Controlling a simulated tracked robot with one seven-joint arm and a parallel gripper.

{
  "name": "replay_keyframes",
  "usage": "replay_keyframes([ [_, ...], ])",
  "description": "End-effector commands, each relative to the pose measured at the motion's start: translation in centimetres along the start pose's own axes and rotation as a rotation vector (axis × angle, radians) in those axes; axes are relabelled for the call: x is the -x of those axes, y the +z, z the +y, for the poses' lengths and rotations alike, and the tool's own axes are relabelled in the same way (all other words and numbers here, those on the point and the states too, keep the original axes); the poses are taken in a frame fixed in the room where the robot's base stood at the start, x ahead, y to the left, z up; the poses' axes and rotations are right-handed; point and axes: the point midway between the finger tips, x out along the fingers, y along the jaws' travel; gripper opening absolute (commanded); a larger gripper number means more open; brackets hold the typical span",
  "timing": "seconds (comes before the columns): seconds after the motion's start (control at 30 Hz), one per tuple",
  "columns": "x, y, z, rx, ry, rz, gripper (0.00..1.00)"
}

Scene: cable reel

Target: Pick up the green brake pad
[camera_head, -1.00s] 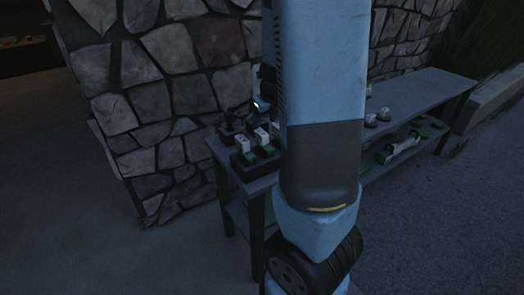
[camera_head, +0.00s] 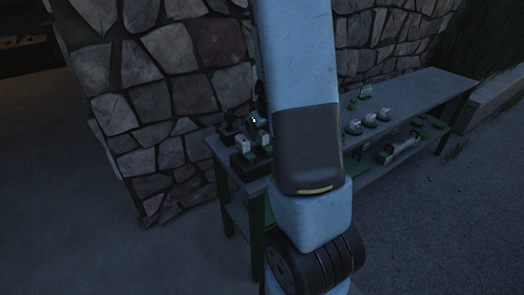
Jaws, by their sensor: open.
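A two-level bench (camera_head: 410,97) stands along the stone wall. More green pieces lie on the lower shelf (camera_head: 425,145), and a small green-and-white item (camera_head: 366,91) stands at the back of the top. I cannot tell which of these is the green brake pad. My gripper (camera_head: 257,124) shows only partly, dark and bluish with a small bright light, above the bench's left end. It is open; my arm hides most of it, and its fingertips are not clear.
My arm blocks the middle of the bench. Several pale round-based items (camera_head: 370,120) stand on the bench top, with bare surface to their right. The stone wall (camera_head: 170,95) rises close behind the bench. The ground in front is clear.

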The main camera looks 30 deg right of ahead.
Motion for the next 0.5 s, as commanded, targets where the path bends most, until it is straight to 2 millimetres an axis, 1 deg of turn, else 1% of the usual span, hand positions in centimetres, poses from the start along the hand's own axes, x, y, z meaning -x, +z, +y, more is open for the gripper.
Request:
replay_keyframes([
  [0.03, -0.6, -0.1, -0.2, -0.003, 0.000, 0.003, 0.64],
  [0.3, -3.0, 0.1, -0.4, -0.002, 0.000, 0.001, 0.64],
  [0.5, -3.9, 0.1, -0.3, 0.000, 0.001, 0.001, 0.64],
])
